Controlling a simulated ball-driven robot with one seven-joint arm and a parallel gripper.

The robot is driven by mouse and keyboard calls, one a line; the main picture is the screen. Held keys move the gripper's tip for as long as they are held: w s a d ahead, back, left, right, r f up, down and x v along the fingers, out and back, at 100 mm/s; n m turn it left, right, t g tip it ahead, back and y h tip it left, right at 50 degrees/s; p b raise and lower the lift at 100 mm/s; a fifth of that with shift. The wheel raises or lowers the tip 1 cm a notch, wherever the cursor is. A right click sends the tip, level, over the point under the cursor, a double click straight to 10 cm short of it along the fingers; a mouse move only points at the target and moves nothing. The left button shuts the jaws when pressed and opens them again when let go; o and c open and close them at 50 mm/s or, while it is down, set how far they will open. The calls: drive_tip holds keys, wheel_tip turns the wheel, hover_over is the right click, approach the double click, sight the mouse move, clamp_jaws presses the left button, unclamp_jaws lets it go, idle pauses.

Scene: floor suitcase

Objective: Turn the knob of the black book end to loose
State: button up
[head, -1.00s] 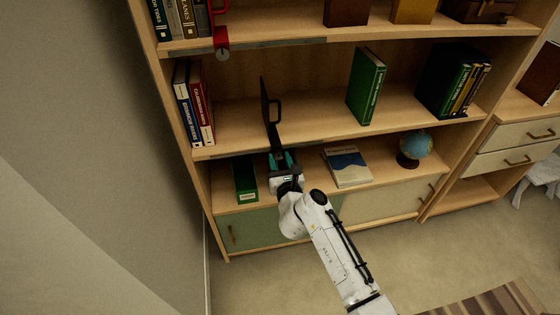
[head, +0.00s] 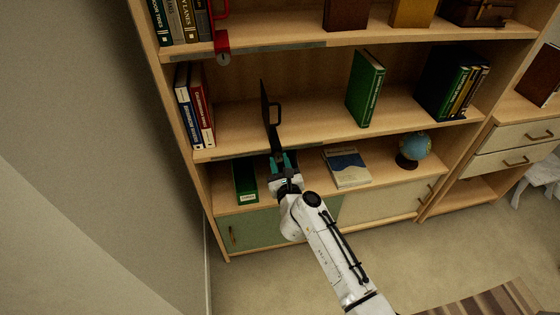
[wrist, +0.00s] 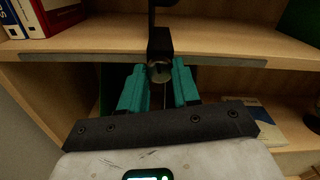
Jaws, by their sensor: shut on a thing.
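The black book end (head: 265,103) stands upright on the middle shelf, with a black handle on its right side. Its clamp (wrist: 160,42) sits at the shelf's front edge, above my fingers in the wrist view. The round knob (wrist: 160,73) of the clamp shows its end face between my teal fingers. My gripper (head: 281,158) is at that edge, shut on the knob with one finger on each side. The knob's markings are too small to read, and in the head view my gripper hides it.
A red book end (head: 222,42) is clamped on the upper shelf. Red and blue books (head: 195,105) stand left of the black plate. Below are a green box (head: 245,180), a flat book (head: 346,167) and a globe (head: 414,147). A green book (head: 365,88) stands right.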

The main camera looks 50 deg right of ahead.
drive_tip(key=n+p, duration=0.2)
drive_tip(key=n, duration=0.2)
drive_tip(key=shift+r+n, duration=0.1)
drive_tip(key=shift+n, duration=0.2)
drive_tip(key=n+p, duration=0.1)
drive_tip(key=n, duration=0.2)
drive_tip(key=shift+n+p, duration=0.3)
drive_tip(key=shift+p, duration=0.1)
drive_tip(key=n+p, duration=0.1)
drive_tip(key=n, duration=0.3)
drive_tip(key=shift+p, duration=0.4)
drive_tip(key=shift+n+p, duration=0.45)
drive_tip(key=shift+n, duration=1.15)
drive_tip(key=o, duration=1.1)
drive_tip(key=shift+c, duration=0.2)
drive_tip(key=shift+s, duration=0.1)
drive_tip(key=p+v, duration=0.2)
drive_tip(key=v, duration=0.8)
drive_tip(key=shift+s+a, duration=0.25)
drive_tip(key=shift+a, duration=0.05)
